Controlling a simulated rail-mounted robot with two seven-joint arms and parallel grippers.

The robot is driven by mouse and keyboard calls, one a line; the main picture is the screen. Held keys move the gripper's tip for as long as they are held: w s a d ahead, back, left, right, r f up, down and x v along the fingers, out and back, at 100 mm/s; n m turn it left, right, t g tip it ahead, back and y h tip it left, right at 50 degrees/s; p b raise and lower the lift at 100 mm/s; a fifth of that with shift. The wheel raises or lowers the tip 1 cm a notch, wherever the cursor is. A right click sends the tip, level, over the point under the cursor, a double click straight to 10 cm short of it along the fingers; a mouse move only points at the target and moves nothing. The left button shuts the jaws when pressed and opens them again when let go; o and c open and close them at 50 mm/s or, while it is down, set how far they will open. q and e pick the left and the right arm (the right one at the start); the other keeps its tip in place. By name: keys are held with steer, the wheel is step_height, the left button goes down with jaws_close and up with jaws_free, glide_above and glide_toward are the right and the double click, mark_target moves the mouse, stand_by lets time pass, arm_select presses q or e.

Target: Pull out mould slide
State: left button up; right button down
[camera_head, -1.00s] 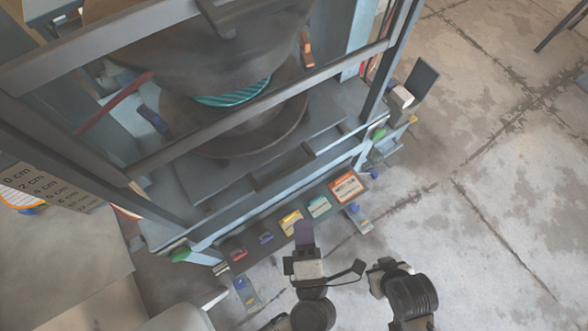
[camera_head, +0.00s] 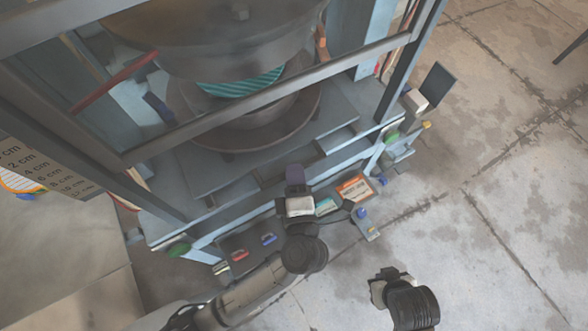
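The mould slide (camera_head: 222,170) is a flat grey plate low in the press, under a round dark metal mould base (camera_head: 225,138). A teal striped piece (camera_head: 240,84) shows between this base and the big metal drum above. A dark bar lies along the slide's front edge, partly covered by my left gripper.
Dark frame bars of the press (camera_head: 270,98) cross in front of the mould. A green button (camera_head: 178,250) sits at the front left corner. An orange-edged card (camera_head: 354,188) and small coloured items lie along the front ledge.

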arm_select(q)
steer(key=shift+w+a, duration=0.15)
steer(key=shift+w, duration=0.6)
steer(key=shift+c, duration=0.3)
jaws_close()
